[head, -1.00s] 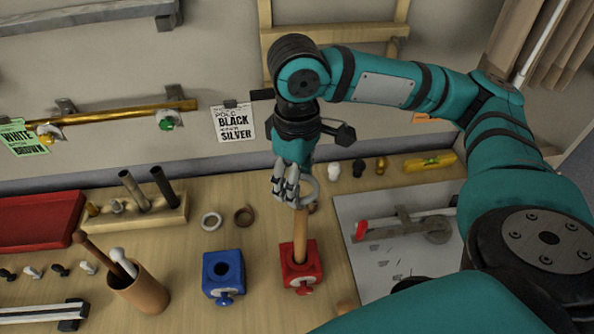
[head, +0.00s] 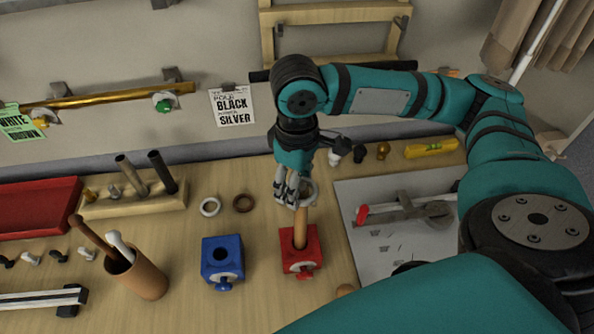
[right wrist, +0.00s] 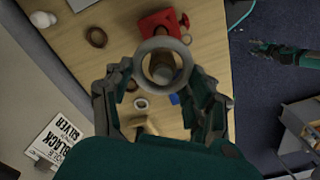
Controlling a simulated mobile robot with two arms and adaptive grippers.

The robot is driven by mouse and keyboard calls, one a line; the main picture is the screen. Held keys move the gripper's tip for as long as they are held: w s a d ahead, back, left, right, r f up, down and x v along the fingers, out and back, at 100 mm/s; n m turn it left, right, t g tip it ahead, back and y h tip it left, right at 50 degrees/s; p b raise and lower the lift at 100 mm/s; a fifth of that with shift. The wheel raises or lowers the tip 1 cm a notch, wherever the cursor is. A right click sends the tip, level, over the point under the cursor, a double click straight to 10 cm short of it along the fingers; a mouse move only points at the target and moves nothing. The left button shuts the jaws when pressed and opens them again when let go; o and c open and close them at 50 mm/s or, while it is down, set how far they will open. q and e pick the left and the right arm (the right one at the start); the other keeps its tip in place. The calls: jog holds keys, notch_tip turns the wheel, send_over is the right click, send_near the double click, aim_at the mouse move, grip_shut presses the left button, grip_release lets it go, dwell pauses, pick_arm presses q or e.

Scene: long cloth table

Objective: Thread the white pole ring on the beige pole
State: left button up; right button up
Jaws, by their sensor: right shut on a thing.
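The beige pole (head: 301,230) stands upright in a red block (head: 287,262) on the table. The white pole ring (head: 313,192) is at the pole's upper end, with my right gripper (head: 288,193) shut on it. In the right wrist view the ring (right wrist: 163,58) lies between the fingers, and the pole's end (right wrist: 162,68) shows through its opening. I cannot tell whether the ring is around the pole's tip or just above it. A teal arm at the right of that view ends in a small dark gripper, apparently my left gripper (right wrist: 258,46); its jaws are too small to read.
A blue block (head: 222,255) with an empty hole stands left of the red one. A second white ring (head: 210,207) and a brown ring (head: 243,203) lie behind it. A cup (head: 140,280) holding poles stands at left. A grey board (head: 390,250) lies at right.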

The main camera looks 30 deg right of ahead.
jog(key=shift+f, duration=0.15)
jog(key=o, duration=1)
jog(key=shift+c, duration=0.2)
notch_tip(320, 180, up, 12)
dwell(1.0)
